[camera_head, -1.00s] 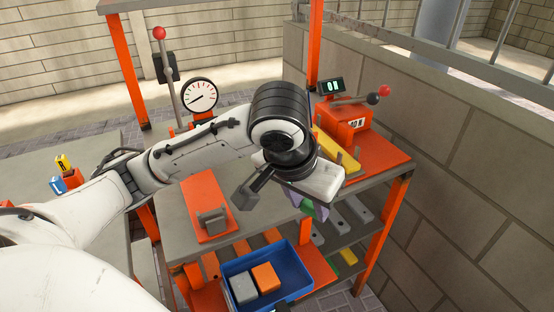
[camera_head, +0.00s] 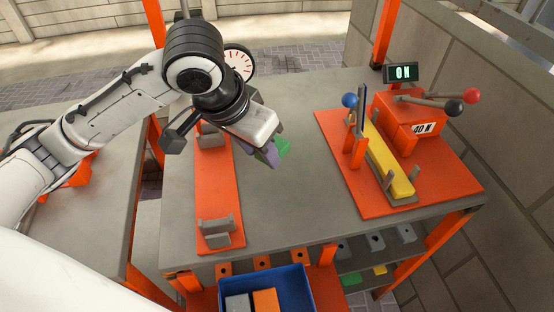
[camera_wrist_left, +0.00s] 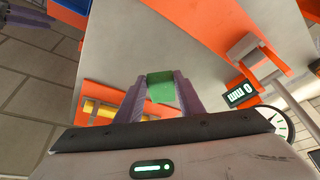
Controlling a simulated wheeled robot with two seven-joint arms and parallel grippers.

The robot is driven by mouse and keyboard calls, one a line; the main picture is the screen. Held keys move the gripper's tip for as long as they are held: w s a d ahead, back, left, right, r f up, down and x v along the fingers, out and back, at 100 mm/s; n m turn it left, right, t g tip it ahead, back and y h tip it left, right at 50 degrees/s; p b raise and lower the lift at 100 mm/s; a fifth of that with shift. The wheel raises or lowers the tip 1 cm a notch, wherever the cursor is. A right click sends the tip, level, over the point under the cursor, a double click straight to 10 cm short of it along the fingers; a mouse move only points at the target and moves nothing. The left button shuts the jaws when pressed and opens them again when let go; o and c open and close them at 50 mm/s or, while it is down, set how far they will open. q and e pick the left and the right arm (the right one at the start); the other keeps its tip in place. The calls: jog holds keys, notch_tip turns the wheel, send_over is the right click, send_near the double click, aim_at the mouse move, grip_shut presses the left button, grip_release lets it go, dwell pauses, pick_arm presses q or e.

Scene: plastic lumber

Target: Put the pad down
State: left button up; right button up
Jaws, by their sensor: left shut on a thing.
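My left gripper (camera_head: 268,155) is shut on a small green pad (camera_head: 284,147). It holds the pad over the grey bench top (camera_head: 290,200), just right of the left orange plate (camera_head: 219,180). In the left wrist view the green pad (camera_wrist_left: 160,87) sits between the two purple fingers of the left gripper (camera_wrist_left: 160,96). I cannot tell how high the pad is above the bench. The rear of the left plate is partly hidden by my arm.
The right orange plate (camera_head: 336,160) bears a yellow bar (camera_head: 388,160) and an orange box reading 40 N (camera_head: 407,120). A display (camera_head: 403,72) stands behind. A blue bin (camera_head: 293,283) with blocks is below the front edge. Bench top between the plates is clear.

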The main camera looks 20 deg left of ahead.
pick_arm(q)
jog(key=d+r+m+g+h+p, duration=0.1)
jog(key=d+r+m+h, duration=0.1)
jog(key=d+m, duration=0.35)
jog(key=m, duration=0.3)
send_near(292, 195)
jog(key=shift+g+h, duration=0.3)
jog(key=x, duration=0.5)
jog(key=shift+w+a+b, duration=0.25)
jog(key=shift+w+b, duration=0.05)
jog(key=shift+b, duration=0.05)
jog(key=shift+f, duration=0.15)
jog(key=o, duration=1.1)
jog(key=shift+c, duration=0.2)
